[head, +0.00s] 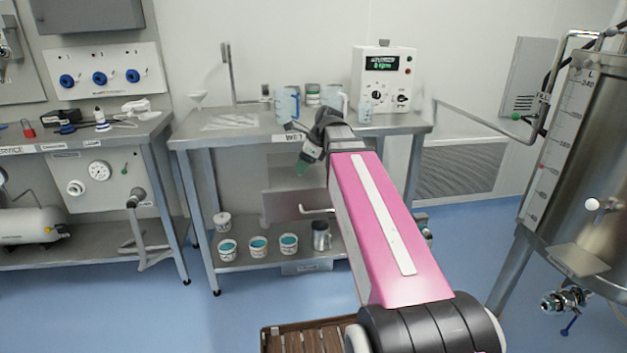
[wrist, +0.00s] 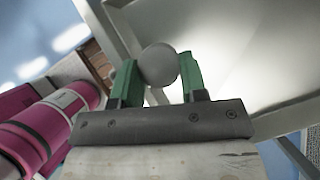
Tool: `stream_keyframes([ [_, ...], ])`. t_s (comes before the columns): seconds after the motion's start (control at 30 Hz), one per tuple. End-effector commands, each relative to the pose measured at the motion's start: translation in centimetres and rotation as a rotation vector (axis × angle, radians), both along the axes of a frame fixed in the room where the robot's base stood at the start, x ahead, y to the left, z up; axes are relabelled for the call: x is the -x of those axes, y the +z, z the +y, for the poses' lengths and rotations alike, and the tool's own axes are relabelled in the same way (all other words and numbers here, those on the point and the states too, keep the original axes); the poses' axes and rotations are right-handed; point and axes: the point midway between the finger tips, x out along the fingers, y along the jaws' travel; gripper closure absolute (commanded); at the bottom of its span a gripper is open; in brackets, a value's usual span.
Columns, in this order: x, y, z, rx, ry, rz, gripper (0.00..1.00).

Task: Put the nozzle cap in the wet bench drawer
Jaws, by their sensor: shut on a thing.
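My gripper (wrist: 160,80) is shut on a small round pale grey thing, which I take for the nozzle cap (wrist: 159,62), held between its two green fingers. In the head view my gripper (head: 303,167) points down in front of the wet bench (head: 240,138), and the cap cannot be made out there. Under the bench top the wet bench drawer (head: 292,208) appears pulled out, with a bar handle on its front. My gripper appears over or near the drawer; the exact height is unclear. My pink arm hides the drawer's right side.
Beakers (head: 287,104) and a control box (head: 384,80) stand on the bench top. Several white tubs (head: 258,247) and a metal can (head: 320,236) are on the lower shelf. A steel tank (head: 570,150) stands at the right. Blue floor is clear at the left front.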

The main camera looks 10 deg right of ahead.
Motion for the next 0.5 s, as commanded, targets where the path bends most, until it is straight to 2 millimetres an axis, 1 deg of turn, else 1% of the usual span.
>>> stream_keyframes([
  [0.13,-1.7,-1.1,-1.3,0.000,-0.002,0.001,0.93],
  [0.3,-4.5,-3.2,-3.5,-0.001,-0.004,0.002,0.93],
  [0.5,-7.3,-5.5,-5.9,-0.001,-0.001,0.002,0.93],
])
